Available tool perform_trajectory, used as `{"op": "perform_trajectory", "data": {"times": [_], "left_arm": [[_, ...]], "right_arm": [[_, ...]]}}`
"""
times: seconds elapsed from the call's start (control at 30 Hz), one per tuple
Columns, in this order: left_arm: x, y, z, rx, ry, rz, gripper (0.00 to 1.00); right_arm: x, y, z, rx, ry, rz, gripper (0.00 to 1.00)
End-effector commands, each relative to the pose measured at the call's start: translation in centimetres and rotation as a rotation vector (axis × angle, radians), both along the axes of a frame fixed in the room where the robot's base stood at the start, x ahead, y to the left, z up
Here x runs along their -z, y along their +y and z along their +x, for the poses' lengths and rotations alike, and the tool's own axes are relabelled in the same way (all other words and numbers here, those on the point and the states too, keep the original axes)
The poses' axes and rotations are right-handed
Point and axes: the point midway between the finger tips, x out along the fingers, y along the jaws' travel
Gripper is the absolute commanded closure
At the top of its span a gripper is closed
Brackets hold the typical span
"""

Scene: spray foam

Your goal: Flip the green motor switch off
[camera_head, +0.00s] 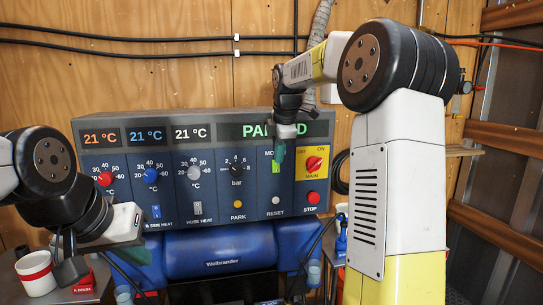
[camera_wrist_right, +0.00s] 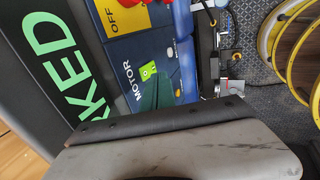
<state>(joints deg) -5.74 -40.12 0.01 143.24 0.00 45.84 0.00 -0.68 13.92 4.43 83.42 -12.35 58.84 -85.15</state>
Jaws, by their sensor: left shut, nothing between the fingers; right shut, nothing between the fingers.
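The green motor switch (camera_head: 276,167) is on the upper right of the dark blue control panel (camera_head: 215,175), under the partly covered MOTOR label. In the right wrist view the switch (camera_wrist_right: 149,70) shows as a small lit green piece beside the word MOTOR. My right gripper (camera_head: 279,150) is shut and empty, its teal fingertips pointing down just above and in front of the switch. In the right wrist view the fingertips (camera_wrist_right: 162,95) are close to it; I cannot tell whether they touch. My left gripper (camera_head: 122,292) is shut and empty, low in front of the panel's left side.
The yellow MAIN plate with a red knob (camera_head: 314,163) is just right of the motor switch. Below are the red STOP button (camera_head: 313,198) and the RESET button (camera_head: 276,201). The display (camera_head: 247,130) is partly covered by my arm. A blue tank (camera_head: 220,252) sits below.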

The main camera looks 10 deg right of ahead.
Motion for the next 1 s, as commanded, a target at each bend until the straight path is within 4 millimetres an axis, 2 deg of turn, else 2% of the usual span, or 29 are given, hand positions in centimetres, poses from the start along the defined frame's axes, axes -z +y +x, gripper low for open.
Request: {"op": "perform_trajectory", "data": {"times": [0.07, 0.27, 0.63, 0.8, 1.0], "left_arm": [[0.0, 0.0, 0.0, 0.0, 0.0, 0.0, 1.0], [0.0, 0.0, 0.0, 0.0, 0.001, 0.0, 1.0], [0.0, 0.0, 0.0, 0.0, 0.0, 0.0, 1.0], [0.0, 0.0, 0.0, 0.0, 0.0, 0.0, 1.0], [0.0, 0.0, 0.0, 0.0, 0.0, 0.0, 1.0]], "right_arm": [[-0.2, 0.5, -0.3, -0.002, -0.001, 0.0, 1.0], [-2.8, 0.5, -0.7, 0.0, -0.003, 0.001, 1.0], [-8.7, 0.5, -1.8, 0.0, -0.002, 0.001, 1.0], [-9.8, 0.5, -2.1, 0.0, 0.001, 0.001, 1.0], [-10.0, 0.4, -2.2, 0.0, 0.001, 0.001, 1.0]]}}
